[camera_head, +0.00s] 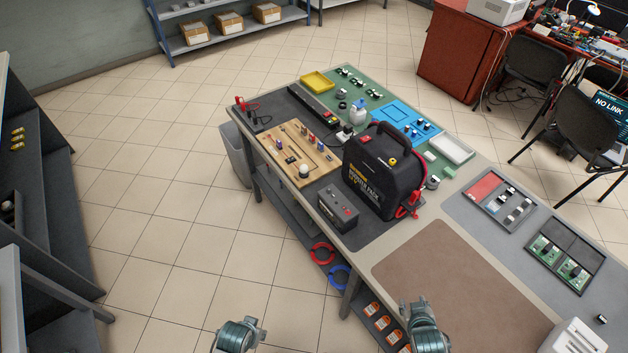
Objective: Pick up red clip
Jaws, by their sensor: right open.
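A red clip (240,103) with a dark lead lies at the far left corner of the workbench. Another red clamp with a red cable (413,198) hangs at the right side of the black booster pack (378,172). My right gripper (422,320) is open at the bottom, over the front edge of the bench and apart from both clips. My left gripper (240,333) is at the bottom, over the floor left of the bench; its fingers are too unclear to judge. Neither gripper touches anything on the bench.
A small dark battery box (338,207) stands in front of the pack. A wooden board (298,155) with small parts lies left of it. The brown mat (440,275) is bare. Trays of parts (565,252) lie at right. Open floor (170,240) is at left.

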